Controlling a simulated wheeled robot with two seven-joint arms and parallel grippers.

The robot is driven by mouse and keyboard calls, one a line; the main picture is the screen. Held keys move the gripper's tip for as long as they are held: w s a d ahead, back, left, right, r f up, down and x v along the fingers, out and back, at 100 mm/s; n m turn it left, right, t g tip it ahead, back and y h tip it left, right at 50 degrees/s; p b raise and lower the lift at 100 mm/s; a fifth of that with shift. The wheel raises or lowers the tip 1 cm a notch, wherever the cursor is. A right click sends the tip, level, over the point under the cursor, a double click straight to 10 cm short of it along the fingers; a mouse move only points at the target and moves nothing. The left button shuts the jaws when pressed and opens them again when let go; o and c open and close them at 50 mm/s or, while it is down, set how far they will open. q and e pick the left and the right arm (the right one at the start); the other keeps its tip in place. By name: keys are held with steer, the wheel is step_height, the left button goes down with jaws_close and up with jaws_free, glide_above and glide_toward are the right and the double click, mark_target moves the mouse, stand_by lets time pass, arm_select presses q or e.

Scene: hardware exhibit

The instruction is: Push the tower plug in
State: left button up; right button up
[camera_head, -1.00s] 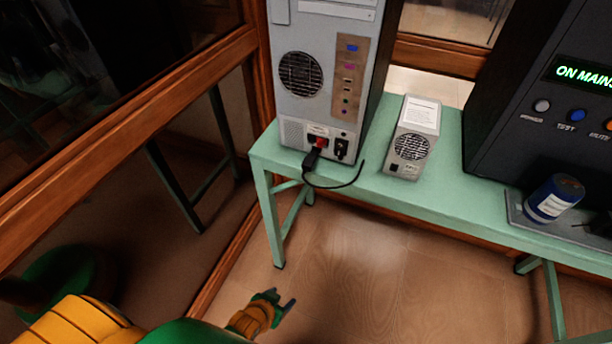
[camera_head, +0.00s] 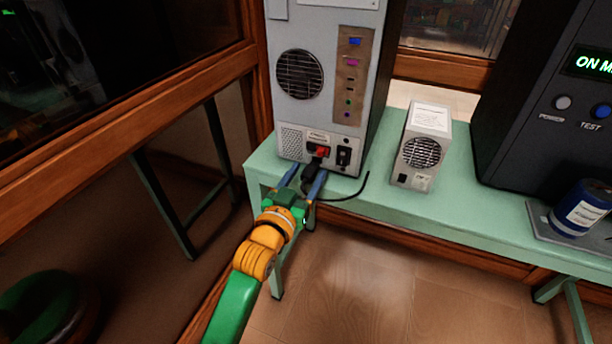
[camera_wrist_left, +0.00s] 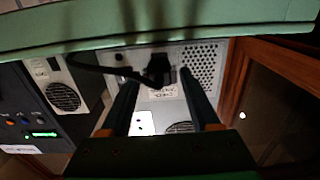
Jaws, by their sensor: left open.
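The grey computer tower (camera_head: 325,60) stands on the left end of the green table with its back panel facing me. The black plug (camera_head: 311,172) is at the tower's lower back by a red part (camera_head: 322,151), its cord trailing right. How deep it sits cannot be told. My left gripper (camera_head: 303,175) is open, its two blue-grey fingers on either side of the plug. In the left wrist view the plug (camera_wrist_left: 159,70) shows between and beyond the open fingers (camera_wrist_left: 160,84), against the tower panel (camera_wrist_left: 170,53). My right gripper is not in view.
A small grey power unit (camera_head: 422,146) stands right of the tower on the green table (camera_head: 470,200). A dark cabinet (camera_head: 540,110) and a blue can (camera_head: 581,208) are farther right. A wood-framed glass wall (camera_head: 130,120) runs along the left.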

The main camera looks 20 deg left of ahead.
arm_select(q)
jaws_close()
